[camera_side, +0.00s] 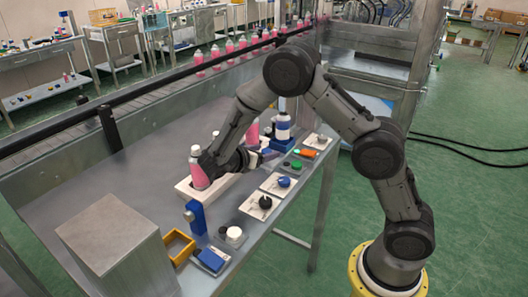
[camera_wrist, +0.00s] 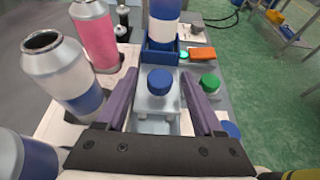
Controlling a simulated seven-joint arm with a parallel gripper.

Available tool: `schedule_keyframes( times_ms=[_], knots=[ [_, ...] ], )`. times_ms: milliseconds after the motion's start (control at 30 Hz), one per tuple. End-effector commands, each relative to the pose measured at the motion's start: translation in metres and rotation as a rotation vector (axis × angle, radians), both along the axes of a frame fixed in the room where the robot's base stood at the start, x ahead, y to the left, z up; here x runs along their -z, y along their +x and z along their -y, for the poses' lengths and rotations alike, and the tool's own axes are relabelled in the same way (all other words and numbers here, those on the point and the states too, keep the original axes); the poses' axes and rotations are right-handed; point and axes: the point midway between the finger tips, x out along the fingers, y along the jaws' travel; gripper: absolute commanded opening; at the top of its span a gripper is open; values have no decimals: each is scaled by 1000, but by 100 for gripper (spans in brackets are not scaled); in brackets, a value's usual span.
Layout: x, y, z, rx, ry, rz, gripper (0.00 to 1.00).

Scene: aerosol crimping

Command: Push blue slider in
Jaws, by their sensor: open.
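A round blue knob (camera_wrist: 160,82), which looks like the blue slider, sits on a pale grey block (camera_wrist: 157,106) in the wrist view. My gripper (camera_wrist: 160,74) is open, with one purple-grey finger on each side of the knob. I cannot tell whether either finger touches it. In the side view my gripper (camera_side: 264,154) is low over the bench, just left of the blue bottle holder (camera_side: 283,143). There the knob and its block cannot be made out behind my wrist and fingers.
A white-and-blue bottle (camera_wrist: 163,25) stands in the holder straight beyond the knob. A green button (camera_wrist: 209,83) and an orange block (camera_wrist: 203,54) are to the right. A silver-topped can (camera_wrist: 65,75) and a pink can (camera_wrist: 95,38) stand close on the left.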

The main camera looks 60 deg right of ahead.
Motion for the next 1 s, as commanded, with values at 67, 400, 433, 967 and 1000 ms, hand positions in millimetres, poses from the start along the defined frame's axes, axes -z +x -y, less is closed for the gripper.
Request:
schedule_keyframes(
  times_ms=[67, 400, 433, 967, 1000],
  knots=[
    [1, 0, 1, 0, 0, -1, 69],
    [0, 0, 1, 1, 0, -1, 42],
    [0, 0, 1, 1, 0, -1, 37],
    [0, 0, 1, 1, 0, 0, 0],
    [0, 0, 1, 1, 0, 0, 0]
  ],
)
